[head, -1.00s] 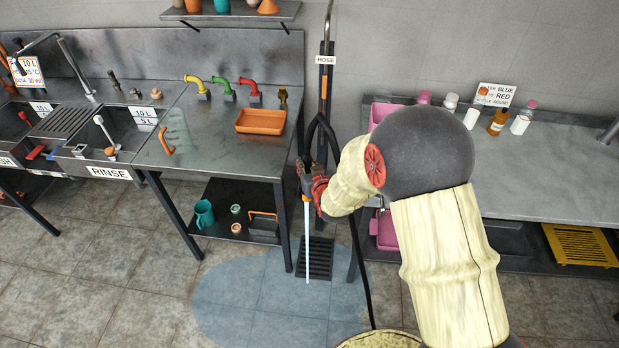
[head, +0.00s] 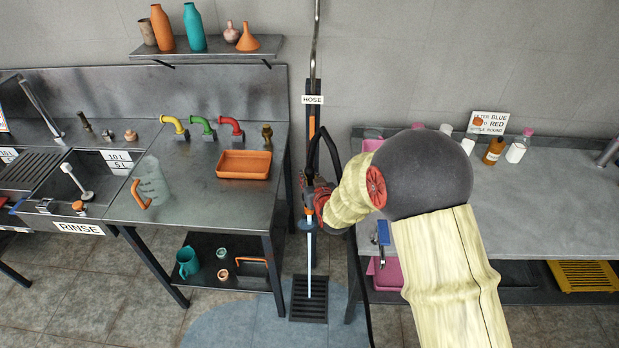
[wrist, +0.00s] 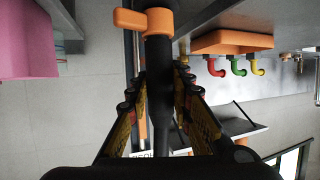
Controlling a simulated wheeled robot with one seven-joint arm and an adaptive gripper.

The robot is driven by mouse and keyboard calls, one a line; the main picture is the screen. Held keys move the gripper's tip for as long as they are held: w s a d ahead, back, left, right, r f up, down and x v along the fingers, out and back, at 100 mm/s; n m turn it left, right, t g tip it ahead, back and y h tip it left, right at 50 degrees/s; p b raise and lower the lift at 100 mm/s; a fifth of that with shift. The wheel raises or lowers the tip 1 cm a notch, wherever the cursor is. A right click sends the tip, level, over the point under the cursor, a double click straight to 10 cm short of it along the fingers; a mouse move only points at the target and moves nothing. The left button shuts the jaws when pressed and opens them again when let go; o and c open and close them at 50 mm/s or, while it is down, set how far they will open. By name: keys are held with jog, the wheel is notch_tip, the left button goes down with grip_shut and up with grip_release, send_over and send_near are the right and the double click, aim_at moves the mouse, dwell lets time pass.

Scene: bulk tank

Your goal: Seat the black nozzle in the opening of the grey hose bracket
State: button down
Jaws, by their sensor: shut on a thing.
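The black nozzle (wrist: 158,52) runs lengthwise between my fingers in the wrist view, with an orange lever (wrist: 145,19) at its top. My gripper (head: 318,194) is shut on it in front of the hose post, and its fingers close on both sides in the wrist view (wrist: 157,84). In the head view the nozzle points down, with a pale straight streak like water below it. A small grey-blue piece (head: 308,224) shows at the nozzle's lower end. I cannot tell whether this is the bracket or whether the nozzle is in its opening. My gripper hides much of this area.
The post carries a HOSE label (head: 312,100) and an orange strip. The black hose loops beside my gripper. A floor drain (head: 309,308) lies below. The left bench holds an orange tray (head: 243,165); the right bench (head: 540,190) stands close to my arm.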

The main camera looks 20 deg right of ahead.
jog(key=shift+b, duration=0.3)
notch_tip(320, 180, down, 12)
jog(key=b, duration=1)
jog(key=shift+f, duration=0.15)
jog(key=shift+f+b, duration=0.55)
jog(key=shift+b, duration=0.2)
jog(key=c, duration=1.5)
grip_release()
jog(key=shift+s, duration=0.1)
jog(key=v, duration=1.1)
jog(key=shift+s+r, duration=0.15)
jog(key=shift+s, duration=0.25)
